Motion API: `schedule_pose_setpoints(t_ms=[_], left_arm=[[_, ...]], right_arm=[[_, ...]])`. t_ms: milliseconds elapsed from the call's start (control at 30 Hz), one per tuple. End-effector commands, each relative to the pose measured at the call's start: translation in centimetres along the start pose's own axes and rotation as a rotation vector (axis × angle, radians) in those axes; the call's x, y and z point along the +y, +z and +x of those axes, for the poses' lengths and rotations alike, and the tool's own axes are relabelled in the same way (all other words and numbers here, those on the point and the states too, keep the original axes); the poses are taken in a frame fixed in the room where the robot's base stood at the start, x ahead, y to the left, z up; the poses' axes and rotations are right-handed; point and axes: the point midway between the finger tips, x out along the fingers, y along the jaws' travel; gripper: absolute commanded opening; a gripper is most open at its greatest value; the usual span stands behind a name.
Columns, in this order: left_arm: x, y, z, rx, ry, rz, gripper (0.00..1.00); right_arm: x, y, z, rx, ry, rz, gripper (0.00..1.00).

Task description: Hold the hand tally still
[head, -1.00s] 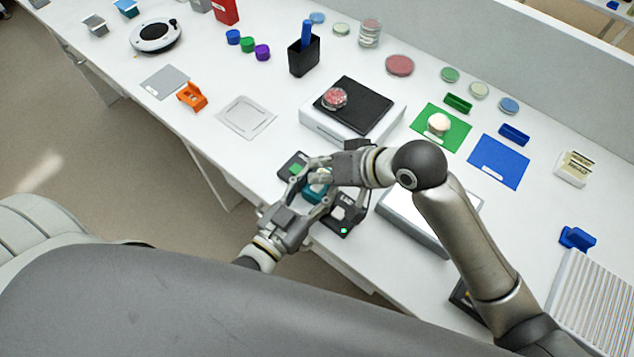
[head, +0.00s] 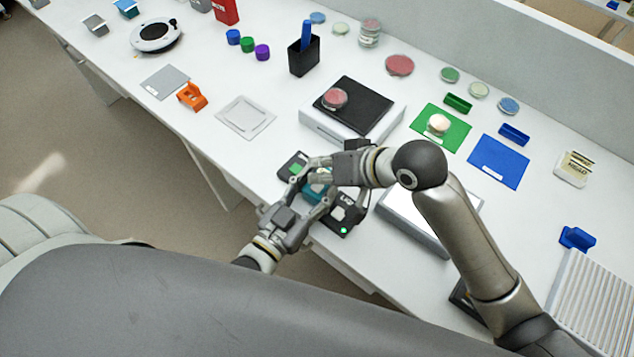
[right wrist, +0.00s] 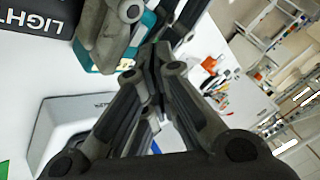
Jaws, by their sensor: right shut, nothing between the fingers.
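The hand tally, a teal body (head: 318,189), is partly hidden by both grippers at the bench's front edge. Its teal side also shows in the right wrist view (right wrist: 92,62). My left gripper (head: 311,197) comes from the front, its fingers on either side of the teal body. Whether they press on it is hidden. My right gripper (head: 316,172) is shut and empty, reaching in from the right just above and behind the tally. In the right wrist view its fingertips (right wrist: 155,58) meet beside the teal body. Contact between these tips and the tally is unclear.
A dark box marked LIGHT (head: 343,217) with a green light stands close on the right. A dark piece with a green patch (head: 291,165) lies on the left. A white device with a black top (head: 375,113) stands behind. Free bench lies to the left.

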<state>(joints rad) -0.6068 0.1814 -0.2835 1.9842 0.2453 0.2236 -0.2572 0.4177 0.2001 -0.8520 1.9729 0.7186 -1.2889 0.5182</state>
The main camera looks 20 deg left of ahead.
Motion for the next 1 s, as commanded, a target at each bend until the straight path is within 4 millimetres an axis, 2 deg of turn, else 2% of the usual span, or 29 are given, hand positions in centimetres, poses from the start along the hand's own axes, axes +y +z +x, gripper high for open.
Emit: schedule_pose_setpoints(t_ms=[1000], left_arm=[[-0.01,-0.03,0.01,0.001,0.000,0.000,0.20]], right_arm=[[0.60,0.64,0.83,-0.001,0.000,0.000,0.00]])
